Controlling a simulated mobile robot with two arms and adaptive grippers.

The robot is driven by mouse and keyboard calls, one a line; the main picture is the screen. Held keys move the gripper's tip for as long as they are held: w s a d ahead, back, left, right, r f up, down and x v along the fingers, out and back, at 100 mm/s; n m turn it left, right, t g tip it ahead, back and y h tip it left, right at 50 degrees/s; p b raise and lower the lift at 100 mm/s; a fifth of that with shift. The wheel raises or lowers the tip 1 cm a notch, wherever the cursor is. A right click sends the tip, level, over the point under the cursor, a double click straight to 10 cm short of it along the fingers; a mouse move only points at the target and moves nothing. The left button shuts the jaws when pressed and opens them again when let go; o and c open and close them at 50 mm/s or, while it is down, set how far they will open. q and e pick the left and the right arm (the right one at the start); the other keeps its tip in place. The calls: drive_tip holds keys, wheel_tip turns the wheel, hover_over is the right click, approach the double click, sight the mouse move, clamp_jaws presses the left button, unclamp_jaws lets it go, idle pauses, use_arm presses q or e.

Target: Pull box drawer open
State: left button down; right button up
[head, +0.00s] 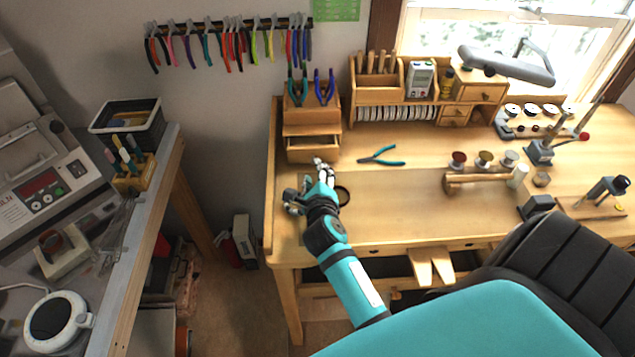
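A small wooden box (312,116) stands at the back left of the wooden workbench, with pliers in its upper part. Its drawer (302,156) is at the bottom and looks partly out, with some of its inside showing from above. My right gripper (306,186) is just in front of the drawer, over the bench top. Its fingers look spread, with nothing between them. One fingertip is close to the drawer front's lower edge; I cannot tell whether it touches. My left gripper is out of view.
Loose teal pliers (383,156) lie right of the box. A wooden organizer (398,96) stands at the back. A mallet (480,181) and a black chair (560,270) are to the right.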

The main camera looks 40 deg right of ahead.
drive_tip(key=v, duration=0.7)
drive_tip(key=shift+s, duration=0.1)
